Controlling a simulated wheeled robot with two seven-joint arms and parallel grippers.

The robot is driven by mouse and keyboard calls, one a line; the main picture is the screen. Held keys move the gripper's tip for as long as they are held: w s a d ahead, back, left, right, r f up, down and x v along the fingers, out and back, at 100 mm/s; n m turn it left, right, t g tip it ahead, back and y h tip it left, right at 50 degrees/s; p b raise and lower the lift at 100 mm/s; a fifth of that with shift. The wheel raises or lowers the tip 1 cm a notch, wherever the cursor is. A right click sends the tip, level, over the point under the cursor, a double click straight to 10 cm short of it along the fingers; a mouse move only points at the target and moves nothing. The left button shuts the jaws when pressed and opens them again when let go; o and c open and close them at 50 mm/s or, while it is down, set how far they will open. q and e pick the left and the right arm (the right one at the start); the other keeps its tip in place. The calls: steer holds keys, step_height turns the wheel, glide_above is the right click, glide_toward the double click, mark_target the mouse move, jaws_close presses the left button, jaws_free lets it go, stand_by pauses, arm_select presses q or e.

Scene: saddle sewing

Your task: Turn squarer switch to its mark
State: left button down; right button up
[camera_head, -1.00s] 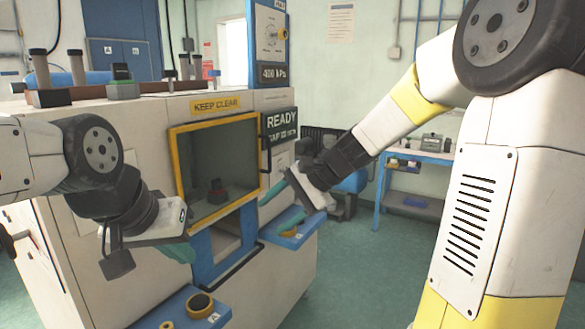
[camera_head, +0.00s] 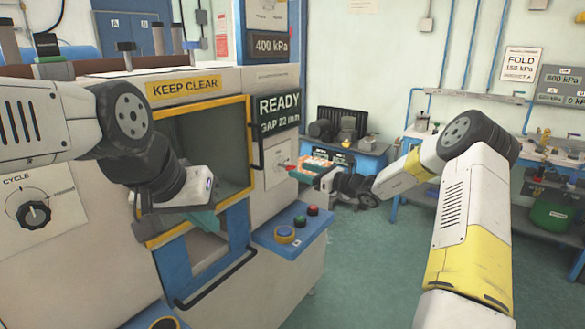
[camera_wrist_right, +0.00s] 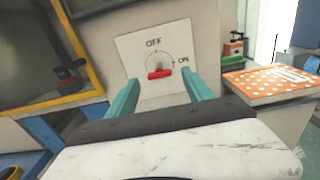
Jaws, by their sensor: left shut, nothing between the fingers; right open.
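The squarer switch (camera_wrist_right: 160,73) is a small red handle on a white plate (camera_wrist_right: 137,46) marked OFF at the top and ON at the right. Its red bar lies roughly crosswise below the dial arc; I cannot tell which mark it points to. The plate also shows in the head view (camera_head: 277,172), on the machine's side below the READY sign. My right gripper (camera_wrist_right: 161,86) is open, its teal fingers to the left and right of the handle, with no clear contact. My left gripper (camera_head: 205,219) is shut and empty in front of the machine's window.
The machine has a yellow-framed window (camera_head: 248,130) and a blue shelf (camera_head: 305,243) with several buttons below the switch. An orange dotted box top (camera_wrist_right: 270,82) is right of the switch. A workbench (camera_head: 545,190) stands at the right. The floor between is clear.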

mark_target(293, 168)
steer(key=shift+x, duration=2.4)
steer(key=shift+c, duration=0.2)
jaws_close()
